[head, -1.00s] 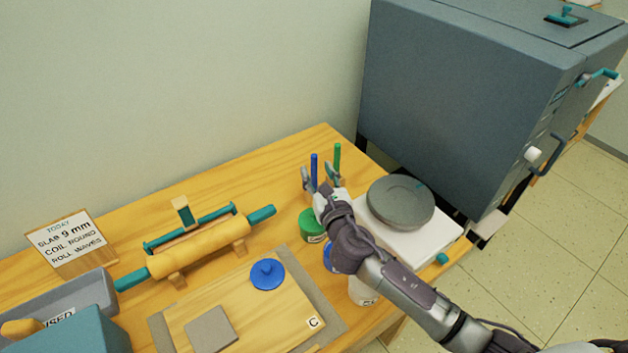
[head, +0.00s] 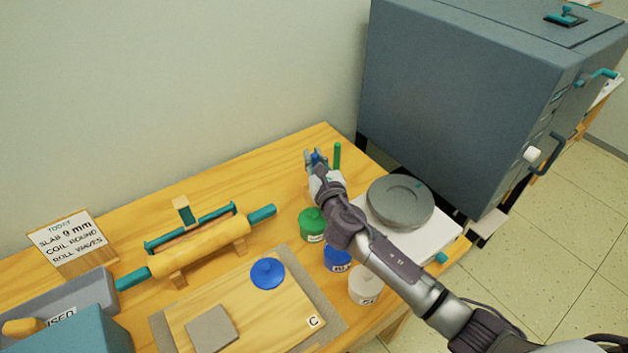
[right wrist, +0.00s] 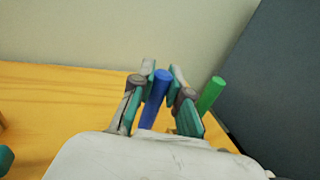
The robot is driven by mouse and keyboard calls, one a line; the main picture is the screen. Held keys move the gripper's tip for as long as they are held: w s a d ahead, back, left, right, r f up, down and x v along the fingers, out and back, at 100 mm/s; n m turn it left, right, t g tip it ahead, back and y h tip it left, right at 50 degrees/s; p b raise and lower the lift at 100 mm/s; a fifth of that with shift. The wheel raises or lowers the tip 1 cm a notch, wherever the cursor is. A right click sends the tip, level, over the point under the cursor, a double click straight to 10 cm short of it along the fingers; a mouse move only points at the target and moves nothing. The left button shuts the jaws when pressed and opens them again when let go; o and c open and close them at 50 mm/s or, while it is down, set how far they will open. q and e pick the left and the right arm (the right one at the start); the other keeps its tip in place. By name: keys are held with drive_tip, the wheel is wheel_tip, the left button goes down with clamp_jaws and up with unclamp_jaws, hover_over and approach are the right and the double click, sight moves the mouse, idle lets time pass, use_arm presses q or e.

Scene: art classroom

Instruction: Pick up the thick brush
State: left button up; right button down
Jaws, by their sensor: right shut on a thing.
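A blue-handled brush (right wrist: 154,100) stands upright between the fingers of my right gripper (right wrist: 161,72). In the head view, only a bit of its blue handle shows between the fingers of my right gripper (head: 315,157). My right gripper is shut on this blue handle. A green-handled brush (head: 337,156) stands just to the right, apart from the fingers, and also shows in the right wrist view (right wrist: 211,94). The lower ends of both brushes and whatever holds them are hidden. My left gripper is not in view.
A green-lidded jar (head: 312,222), a blue-lidded jar (head: 338,257) and a pale jar (head: 365,287) stand along my right arm. A grey disc (head: 400,203) sits right of it. A large grey kiln-like box (head: 460,100) stands behind right. The table is clear left of the gripper.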

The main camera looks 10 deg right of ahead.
use_arm(q)
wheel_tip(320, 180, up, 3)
drive_tip(key=p, duration=0.2)
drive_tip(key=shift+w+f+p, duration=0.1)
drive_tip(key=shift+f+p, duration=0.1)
drive_tip(key=shift+p, duration=0.1)
use_arm(e)
wheel_tip(320, 180, up, 10)
drive_tip(key=shift+r, duration=0.1)
idle(0.4)
